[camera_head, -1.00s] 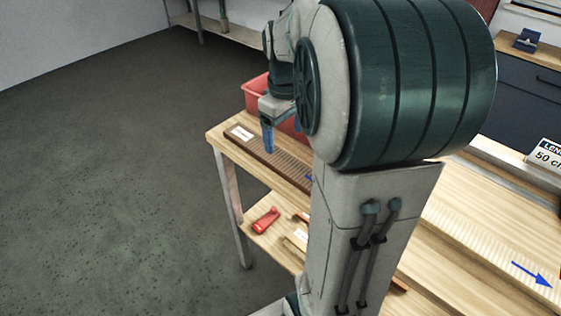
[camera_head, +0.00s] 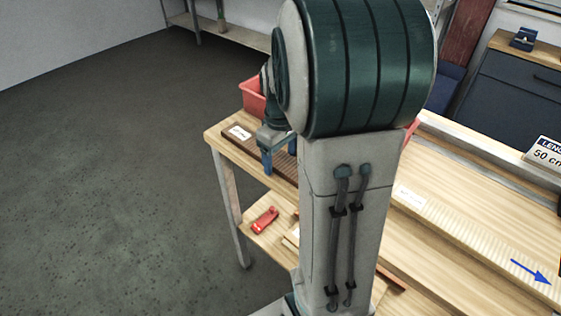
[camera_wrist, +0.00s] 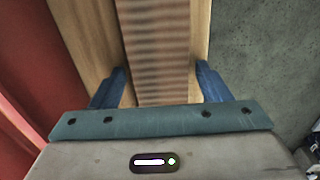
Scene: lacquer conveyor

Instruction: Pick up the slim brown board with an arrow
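The slim brown board (camera_head: 229,143) lies along the left edge of the wooden table, with a white label at its far end. Its near part and any arrow on it are hidden behind my arm. In the wrist view the board's ribbed brown face (camera_wrist: 165,45) runs between my fingers. My gripper (camera_wrist: 162,85) is open, with one blue finger on each side of the board. In the head view my gripper (camera_head: 267,160) is over the board, partly hidden by my arm. I cannot tell whether the fingers touch the board.
A red bin (camera_head: 252,98) stands beside the board; its red wall fills the wrist view's left. A wider pale ribbed board (camera_head: 465,235) with a blue arrow lies on the right. A red tool (camera_head: 264,220) lies on the lower shelf.

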